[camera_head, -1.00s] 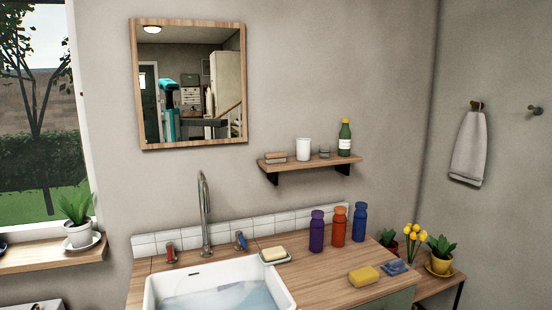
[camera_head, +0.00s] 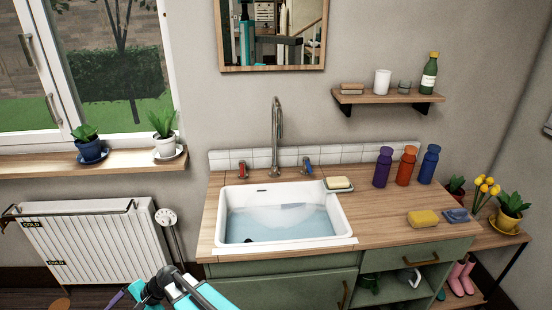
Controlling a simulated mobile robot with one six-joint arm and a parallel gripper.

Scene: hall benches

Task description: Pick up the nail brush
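A low brown two-layered block (camera_head: 352,88), which looks like the nail brush, lies at the left end of the wooden wall shelf (camera_head: 390,98). It is too small to make out bristles. Part of my teal and black arm shows at the bottom edge. The dark end of it (camera_head: 156,287) may be my gripper, but no fingertips can be made out. It is low in front of the counter, well away from the shelf, and nothing is seen held in it.
A white cup (camera_head: 382,81), a small glass (camera_head: 404,87) and a green bottle (camera_head: 429,73) share the shelf. Below are a water-filled sink (camera_head: 345,222), a tall tap (camera_head: 277,135), several bottles, a soap bar (camera_head: 339,182) and a yellow sponge (camera_head: 423,218). A radiator (camera_head: 95,240) stands left.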

